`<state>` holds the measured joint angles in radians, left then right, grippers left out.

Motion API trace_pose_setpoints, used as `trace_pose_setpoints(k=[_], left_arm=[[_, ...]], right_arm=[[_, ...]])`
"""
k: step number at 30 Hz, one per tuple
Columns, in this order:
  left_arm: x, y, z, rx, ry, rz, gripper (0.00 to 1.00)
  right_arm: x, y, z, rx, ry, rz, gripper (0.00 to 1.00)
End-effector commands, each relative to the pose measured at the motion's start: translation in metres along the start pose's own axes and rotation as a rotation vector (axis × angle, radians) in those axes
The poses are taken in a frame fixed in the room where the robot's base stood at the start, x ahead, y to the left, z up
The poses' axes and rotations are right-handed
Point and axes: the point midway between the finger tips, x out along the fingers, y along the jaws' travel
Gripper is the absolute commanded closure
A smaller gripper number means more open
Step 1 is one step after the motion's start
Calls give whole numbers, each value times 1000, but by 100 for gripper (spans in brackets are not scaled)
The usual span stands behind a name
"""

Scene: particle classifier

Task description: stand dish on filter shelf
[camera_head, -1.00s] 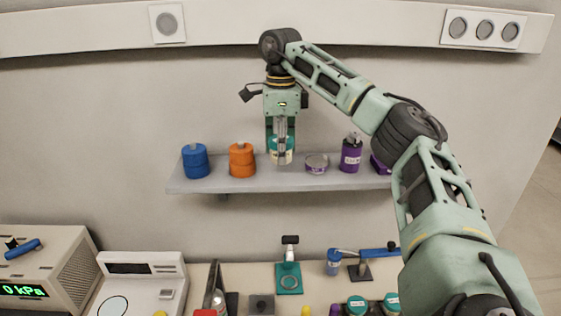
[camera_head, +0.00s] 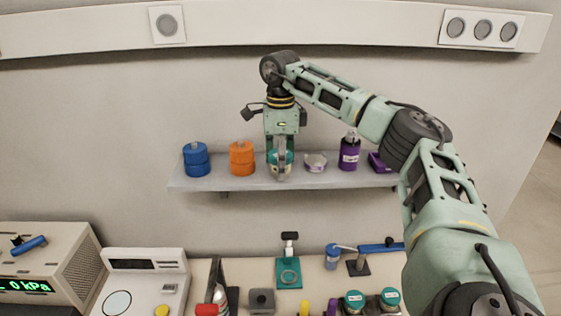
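The filter shelf (camera_head: 240,185) is a grey wall shelf above the bench. My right gripper (camera_head: 281,172), its arm coming in from the right, points down at the middle of the shelf. It is shut on a small teal dish (camera_head: 272,157), which is partly hidden by the fingers. The dish is at shelf height; I cannot tell whether its base touches the shelf. A low purple and white dish (camera_head: 316,163) is on the shelf just right of the gripper. My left gripper is not in view.
A purple bottle (camera_head: 349,154) and a purple block (camera_head: 380,163) are to the right. The bench below holds a pressure box (camera_head: 45,270), a white instrument (camera_head: 143,285), a teal stand (camera_head: 289,272) and jars (camera_head: 355,302).

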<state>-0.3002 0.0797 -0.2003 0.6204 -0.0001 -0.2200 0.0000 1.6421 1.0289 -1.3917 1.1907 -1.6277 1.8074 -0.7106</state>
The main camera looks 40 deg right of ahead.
Motion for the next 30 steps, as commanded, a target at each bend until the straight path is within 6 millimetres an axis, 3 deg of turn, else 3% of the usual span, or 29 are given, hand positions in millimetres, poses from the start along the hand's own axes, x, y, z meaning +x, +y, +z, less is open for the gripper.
trace_pose_setpoints(k=[13,21,24,30], left_arm=[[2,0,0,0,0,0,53],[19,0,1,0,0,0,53],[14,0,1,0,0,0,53],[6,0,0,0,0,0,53]], right_arm=[[-8,0,1,0,-2,-2,40],[-61,0,2,-1,-5,-3,40],[-87,0,1,0,-3,-3,40],[-116,0,1,-1,0,-1,40]])
